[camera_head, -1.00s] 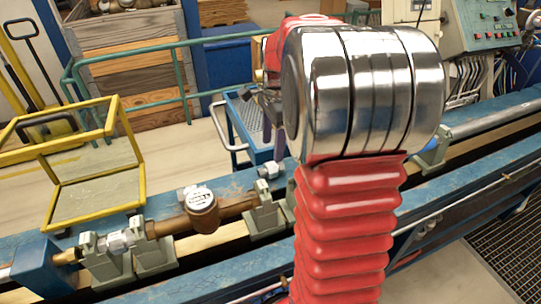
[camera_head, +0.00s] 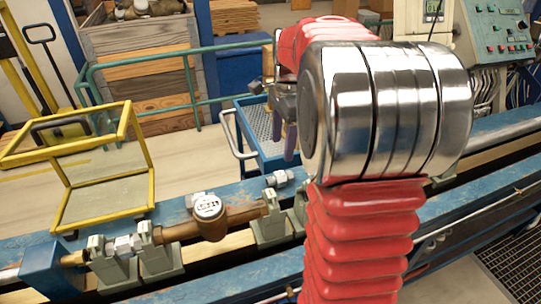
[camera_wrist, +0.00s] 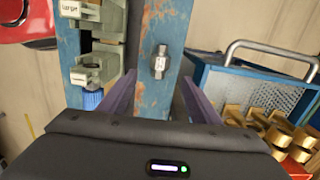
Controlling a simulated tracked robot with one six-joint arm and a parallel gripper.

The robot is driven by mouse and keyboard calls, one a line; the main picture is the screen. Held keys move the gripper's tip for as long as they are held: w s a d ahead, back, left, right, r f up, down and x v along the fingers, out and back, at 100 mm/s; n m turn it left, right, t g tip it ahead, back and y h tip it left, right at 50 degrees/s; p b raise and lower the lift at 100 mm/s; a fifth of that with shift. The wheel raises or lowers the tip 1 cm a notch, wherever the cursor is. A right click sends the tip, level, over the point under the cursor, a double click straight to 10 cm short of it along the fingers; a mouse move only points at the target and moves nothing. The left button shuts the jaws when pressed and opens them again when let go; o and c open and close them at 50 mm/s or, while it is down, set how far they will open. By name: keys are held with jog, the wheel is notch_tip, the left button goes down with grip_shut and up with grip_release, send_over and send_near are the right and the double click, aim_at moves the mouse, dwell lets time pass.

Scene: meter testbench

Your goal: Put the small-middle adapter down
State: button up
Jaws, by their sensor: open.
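A small metal adapter (camera_wrist: 160,62) with a pale label lies on the blue beam (camera_wrist: 178,25) in the wrist view, ahead of my fingers and apart from them. The label is too small to read. My gripper (camera_wrist: 157,80) is open, with one purple finger on each side and nothing between them. In the head view an adapter (camera_head: 280,178) lies on the blue beam, left of my arm. My gripper (camera_head: 286,128) is above and behind it, partly hidden by my arm.
A brown meter (camera_head: 210,215) sits in line with grey clamps (camera_head: 160,253) and a fitting (camera_head: 126,244). Another fitting (camera_head: 196,199) lies behind the meter. A blue cart (camera_wrist: 255,88) with brass parts (camera_wrist: 270,130) stands right of the beam. A yellow frame (camera_head: 100,188) stands at left.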

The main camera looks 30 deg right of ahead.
jog(key=s+a+r+n+t+h, duration=0.1)
jog(key=s+a+r+n, duration=0.15)
jog(key=a+n, duration=0.3)
jog(key=s+a+r+n+t, duration=0.1)
jog(key=s+a+n, duration=0.25)
jog(key=a, duration=0.35)
jog(key=s+a+f+n+t, duration=0.2)
jog(key=s+a+n+t, duration=0.1)
jog(key=s+a+n, duration=0.6)
jog(key=a+n, duration=0.2)
jog(key=shift+s+n, duration=0.4)
